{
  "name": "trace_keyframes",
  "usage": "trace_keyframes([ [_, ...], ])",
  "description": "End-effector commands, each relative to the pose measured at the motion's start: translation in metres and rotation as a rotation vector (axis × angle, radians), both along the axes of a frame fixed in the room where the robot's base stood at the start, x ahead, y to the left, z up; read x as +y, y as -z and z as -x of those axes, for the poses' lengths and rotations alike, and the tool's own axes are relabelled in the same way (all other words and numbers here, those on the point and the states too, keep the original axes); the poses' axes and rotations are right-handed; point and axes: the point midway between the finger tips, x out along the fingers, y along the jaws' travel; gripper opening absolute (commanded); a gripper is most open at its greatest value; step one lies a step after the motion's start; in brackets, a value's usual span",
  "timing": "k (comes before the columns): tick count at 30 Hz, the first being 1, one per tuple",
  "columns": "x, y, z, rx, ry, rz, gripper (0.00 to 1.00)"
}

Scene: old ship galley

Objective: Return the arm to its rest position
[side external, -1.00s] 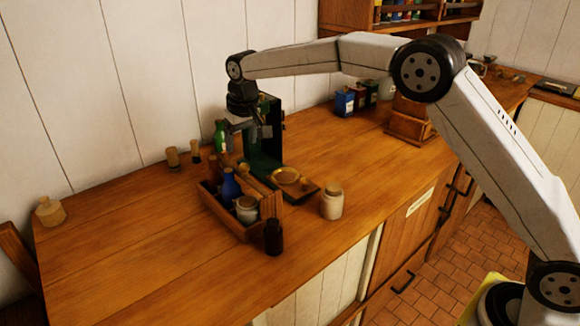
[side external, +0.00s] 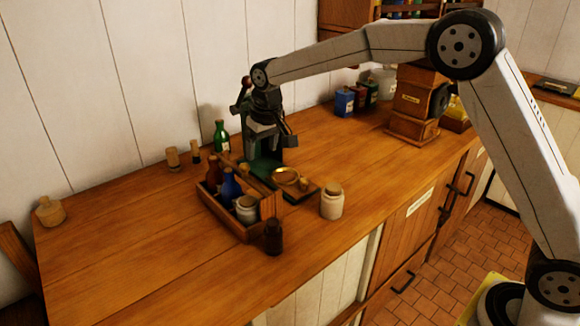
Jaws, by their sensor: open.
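My gripper (side external: 268,140) hangs at the end of my arm over the back middle of the wooden counter. Its jaws are open, and I see nothing between them. It is above and behind the wooden caddy (side external: 236,232), in front of a dark green upright device that it partly hides. The caddy holds a blue bottle (side external: 230,186), a brown bottle (side external: 213,174) and a pale jar (side external: 246,208). My arm reaches in from the right, raised above the counter.
A green bottle (side external: 221,137) stands behind the caddy. A dark bottle (side external: 273,237) and a cream jar (side external: 331,202) stand near the counter's front edge. A wooden grinder-like box (side external: 413,105) and several tins (side external: 345,102) stand at the back right. The counter's left part (side external: 120,255) is mostly clear.

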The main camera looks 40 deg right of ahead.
Motion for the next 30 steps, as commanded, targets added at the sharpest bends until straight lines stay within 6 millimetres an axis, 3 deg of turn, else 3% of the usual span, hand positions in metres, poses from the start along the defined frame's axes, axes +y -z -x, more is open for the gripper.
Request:
trace_keyframes([
  [17, -0.043, 0.036, 0.116, -0.012, 0.0, -0.003, 0.76],
  [30, -0.066, 0.071, 0.226, -0.022, 0.004, 0.0, 0.76],
])
